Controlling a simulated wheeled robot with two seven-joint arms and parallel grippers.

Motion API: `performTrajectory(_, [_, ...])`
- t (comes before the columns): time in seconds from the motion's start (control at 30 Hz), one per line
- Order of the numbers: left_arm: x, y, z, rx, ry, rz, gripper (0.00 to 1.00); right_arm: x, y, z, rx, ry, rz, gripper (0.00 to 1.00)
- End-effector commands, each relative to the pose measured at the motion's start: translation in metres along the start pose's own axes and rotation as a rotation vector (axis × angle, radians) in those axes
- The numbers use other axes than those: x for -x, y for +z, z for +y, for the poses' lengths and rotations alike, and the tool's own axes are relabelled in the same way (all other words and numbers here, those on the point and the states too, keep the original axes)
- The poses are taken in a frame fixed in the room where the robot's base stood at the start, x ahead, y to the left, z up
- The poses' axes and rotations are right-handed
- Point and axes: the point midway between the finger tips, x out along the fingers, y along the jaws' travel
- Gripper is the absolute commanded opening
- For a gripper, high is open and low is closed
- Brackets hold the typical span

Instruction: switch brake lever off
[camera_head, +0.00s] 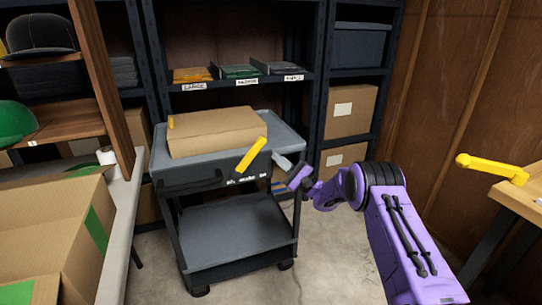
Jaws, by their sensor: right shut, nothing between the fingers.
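A grey two-shelf cart (222,231) stands in the middle of the view. A yellow lever (250,155), which looks like the brake lever, slants up to the right at the cart's front right edge. Small white lettering, too small to read surely, runs along the edge below it. My right gripper (290,170), on a purple arm coming from the lower right, is shut and empty just right of the lever. It appears apart from the lever, though depth is hard to judge. My left gripper is not in view.
A cardboard box (215,133) lies on the cart's top. A shelf rack (315,100) stands behind. An open carton (40,225) is at left. A wooden table (520,200) with another yellow bar (490,167) is at right. Floor before the cart is clear.

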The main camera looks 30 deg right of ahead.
Motion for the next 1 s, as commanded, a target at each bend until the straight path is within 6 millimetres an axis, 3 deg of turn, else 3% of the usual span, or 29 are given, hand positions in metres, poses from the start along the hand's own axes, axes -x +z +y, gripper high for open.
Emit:
performTrajectory(0.1, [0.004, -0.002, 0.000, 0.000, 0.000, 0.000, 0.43, -0.017, 0.015, -0.002, -0.003, -0.002, -0.001, 0.00])
performTrajectory(0.27, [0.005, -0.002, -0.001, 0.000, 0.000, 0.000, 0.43, -0.029, 0.026, 0.000, -0.001, -0.001, -0.001, 0.00])
performTrajectory(0.73, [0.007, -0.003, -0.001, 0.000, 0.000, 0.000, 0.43, -0.031, 0.029, -0.001, 0.004, 0.003, 0.001, 0.00])
performTrajectory(1.0, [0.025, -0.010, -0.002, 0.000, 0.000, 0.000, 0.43, -0.041, 0.038, -0.007, 0.059, 0.060, 0.000, 0.00])
